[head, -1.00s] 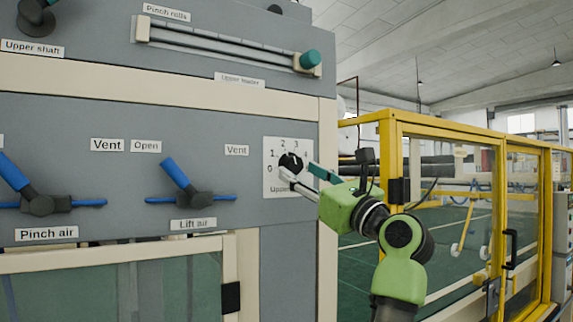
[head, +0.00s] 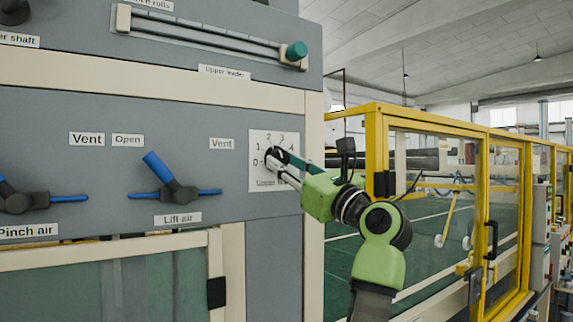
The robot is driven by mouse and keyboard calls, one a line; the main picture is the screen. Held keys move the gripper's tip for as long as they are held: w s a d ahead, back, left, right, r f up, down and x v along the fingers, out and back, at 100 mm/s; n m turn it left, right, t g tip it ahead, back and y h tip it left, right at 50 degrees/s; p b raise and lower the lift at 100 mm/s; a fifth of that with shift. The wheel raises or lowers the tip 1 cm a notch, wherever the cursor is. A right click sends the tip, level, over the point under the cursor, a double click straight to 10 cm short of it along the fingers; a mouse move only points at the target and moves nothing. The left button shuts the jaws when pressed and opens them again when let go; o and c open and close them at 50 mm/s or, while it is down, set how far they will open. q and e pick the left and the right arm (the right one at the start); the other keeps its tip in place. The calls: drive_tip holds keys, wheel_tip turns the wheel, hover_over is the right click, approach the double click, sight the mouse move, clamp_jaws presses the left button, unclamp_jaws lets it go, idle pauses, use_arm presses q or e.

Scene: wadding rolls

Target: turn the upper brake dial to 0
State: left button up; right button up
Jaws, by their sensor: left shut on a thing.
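The upper brake dial (head: 283,154) is a small black knob on a white square plate (head: 259,143) on the grey panel. The plate carries the numbers 0 to 4, with 0 at its left side. My left gripper (head: 278,160), on a green arm from the lower right, is shut on the dial. Its pale fingers cover much of the knob, so I cannot tell where the pointer stands. The label below the dial is partly hidden. My right gripper is not in view.
Left of the dial are the blue-handled Lift air valve (head: 160,168) and Pinch air valve (head: 15,199). A slider bar with a teal knob (head: 296,51) is above. A yellow-framed glazed guard (head: 376,150) stands to the right, behind my arm.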

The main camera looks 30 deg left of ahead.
use_arm(q)
drive_tip(key=shift+n, duration=0.3)
drive_tip(key=n+g, duration=0.1)
drive_tip(key=n, duration=0.1)
drive_tip(key=n+g+p, duration=0.1)
drive_tip(key=n, duration=0.1)
drive_tip(key=shift+w+d+r, duration=0.1)
drive_tip(key=shift+w+r, duration=0.05)
drive_tip(key=shift+w, duration=0.05)
drive_tip(key=n+g+p, duration=0.1)
drive_tip(key=n+g, duration=0.1)
drive_tip(key=n, duration=0.1)
drive_tip(key=shift+w+r+n+p, duration=0.1)
drive_tip(key=shift+r+n+p, duration=0.1)
drive_tip(key=shift+n+p, duration=0.15)
drive_tip(key=n+g+p, duration=0.1)
drive_tip(key=n, duration=0.1)
drive_tip(key=n+h+p, duration=0.1)
drive_tip(key=n+p, duration=0.1)
drive_tip(key=n, duration=0.1)
drive_tip(key=n+g+h+p, duration=0.1)
drive_tip(key=n+p, duration=0.1)
drive_tip(key=shift+w+d+r+g, duration=0.1)
drive_tip(key=shift+r+g, duration=0.2)
drive_tip(key=shift+r, duration=0.05)
drive_tip(key=shift+n+h+p, duration=0.7)
drive_tip(key=shift+n+p, duration=0.8)
drive_tip(key=shift+n, duration=0.45)
